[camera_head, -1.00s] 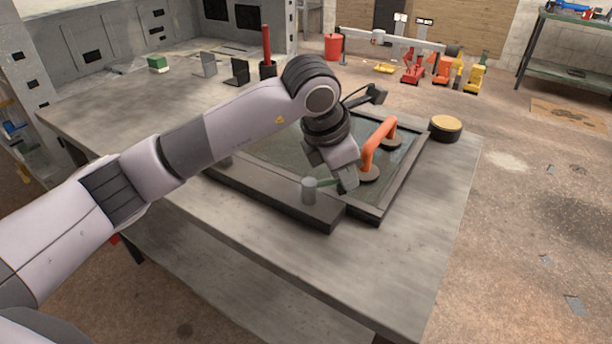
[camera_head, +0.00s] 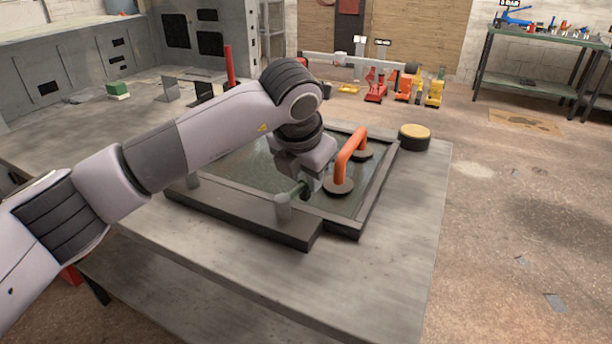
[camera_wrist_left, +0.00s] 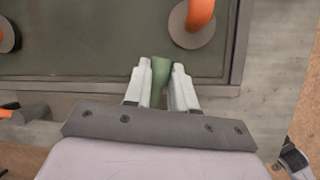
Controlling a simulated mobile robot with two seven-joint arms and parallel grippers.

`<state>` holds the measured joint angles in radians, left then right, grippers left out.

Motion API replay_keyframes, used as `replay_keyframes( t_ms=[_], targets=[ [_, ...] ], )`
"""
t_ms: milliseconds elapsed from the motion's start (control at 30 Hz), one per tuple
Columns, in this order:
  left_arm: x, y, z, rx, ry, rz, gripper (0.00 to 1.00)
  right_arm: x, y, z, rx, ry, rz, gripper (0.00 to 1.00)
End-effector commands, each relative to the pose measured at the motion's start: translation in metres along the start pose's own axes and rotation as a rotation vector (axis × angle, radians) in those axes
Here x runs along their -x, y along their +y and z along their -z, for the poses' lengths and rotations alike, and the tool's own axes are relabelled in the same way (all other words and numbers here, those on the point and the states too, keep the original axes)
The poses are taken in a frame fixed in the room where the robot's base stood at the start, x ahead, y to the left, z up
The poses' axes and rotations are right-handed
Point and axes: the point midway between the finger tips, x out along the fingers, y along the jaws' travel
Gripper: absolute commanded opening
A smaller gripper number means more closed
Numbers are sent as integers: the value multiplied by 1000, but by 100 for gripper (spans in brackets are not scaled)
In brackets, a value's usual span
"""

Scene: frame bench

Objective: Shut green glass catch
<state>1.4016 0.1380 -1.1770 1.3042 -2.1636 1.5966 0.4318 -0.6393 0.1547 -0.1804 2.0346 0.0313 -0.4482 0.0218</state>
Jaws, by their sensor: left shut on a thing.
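The green catch (camera_head: 298,192) is a short lever on a grey post (camera_head: 283,207) at the front rail of the dark frame (camera_head: 375,195). It points inward and to the right, over the edge of the glass pane (camera_head: 238,168). My left gripper (camera_head: 307,190) is shut on the lever's end. In the left wrist view the green lever (camera_wrist_left: 160,76) stands between the two fingers (camera_wrist_left: 159,86). The arm hides part of the glass and the frame's back.
An orange suction handle (camera_head: 350,150) stands on the glass right of my gripper. A second grey post (camera_head: 192,181) is farther left on the rail. A round yellow-topped pad (camera_head: 414,134) lies beyond the frame. The bench's front right is clear.

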Motion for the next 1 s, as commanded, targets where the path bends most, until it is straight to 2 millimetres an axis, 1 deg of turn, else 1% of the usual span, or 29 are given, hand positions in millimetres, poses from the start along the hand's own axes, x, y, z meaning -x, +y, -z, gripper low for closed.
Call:
replay_keyframes(
  t_ms=[33,333,367,400,433,667,767,867,1000],
  targets=[
    [1,2,-1,12,-2,-6,0,0,0,0,0,1,0,53],
    [1,3,-1,17,-1,-6,0,0,0,0,-1,0,0,53],
    [1,3,-1,17,-1,-6,35,-1,0,0,-2,0,0,53],
    [1,3,-1,17,-1,-6,48,-1,0,0,-3,-1,0,53],
    [1,3,-1,16,-1,-6,51,-1,0,-1,-3,-1,0,53],
    [0,2,0,11,0,-3,51,-1,-2,-1,-9,-1,0,53],
    [4,2,0,10,-1,-3,51,-2,-2,-1,-10,-1,0,53],
    [16,2,-1,10,-3,-4,51,-2,-2,-2,-10,-1,0,53],
    [40,2,-1,11,-4,-5,51,-3,-2,-2,-10,-1,0,53]
  ],
)
